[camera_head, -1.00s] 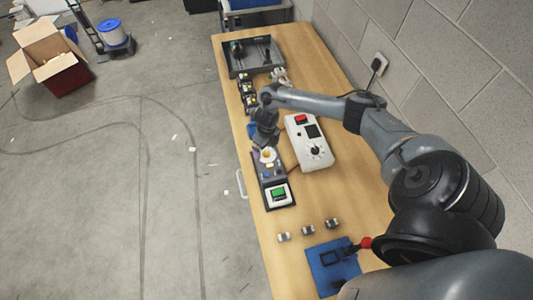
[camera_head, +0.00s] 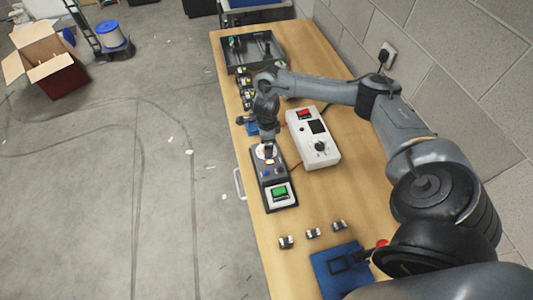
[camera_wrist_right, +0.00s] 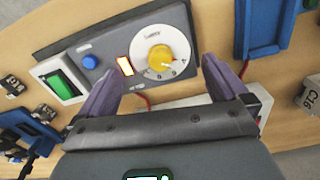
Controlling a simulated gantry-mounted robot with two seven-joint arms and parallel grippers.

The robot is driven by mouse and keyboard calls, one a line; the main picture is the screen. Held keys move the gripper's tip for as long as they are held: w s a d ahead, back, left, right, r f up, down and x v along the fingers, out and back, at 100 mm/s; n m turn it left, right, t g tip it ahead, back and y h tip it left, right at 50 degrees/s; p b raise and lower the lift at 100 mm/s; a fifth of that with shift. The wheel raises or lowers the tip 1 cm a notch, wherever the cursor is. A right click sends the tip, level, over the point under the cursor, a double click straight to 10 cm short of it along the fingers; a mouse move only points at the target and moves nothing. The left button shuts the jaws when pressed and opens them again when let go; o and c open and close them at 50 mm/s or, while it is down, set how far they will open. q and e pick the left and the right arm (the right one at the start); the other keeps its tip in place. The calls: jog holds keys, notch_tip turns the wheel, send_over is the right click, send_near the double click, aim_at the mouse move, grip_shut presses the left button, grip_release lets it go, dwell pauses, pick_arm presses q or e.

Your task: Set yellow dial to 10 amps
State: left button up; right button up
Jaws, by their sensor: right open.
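The yellow dial (camera_wrist_right: 160,58) sits on a round white scale disc at one end of a grey control box (camera_wrist_right: 108,43). A small reddish mark shows at the knob's lower right edge; the scale figures are too small to read surely. In the head view the control box (camera_head: 266,187) lies along the table's left edge, and my right gripper (camera_head: 268,150) is over its dial end, hiding most of the yellow knob. In the wrist view my right gripper (camera_wrist_right: 162,75) is open, one finger to each side of the dial, apart from it and empty. My left gripper is out of view.
A white box with a black knob (camera_head: 313,138) stands close right. Small modules (camera_head: 312,233) and a blue pad (camera_head: 334,263) lie nearer.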

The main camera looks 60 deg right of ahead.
jog(key=shift+r, duration=0.1)
dwell(0.4)
jog(key=shift+f+b, duration=1)
jog(key=shift+f, duration=0.25)
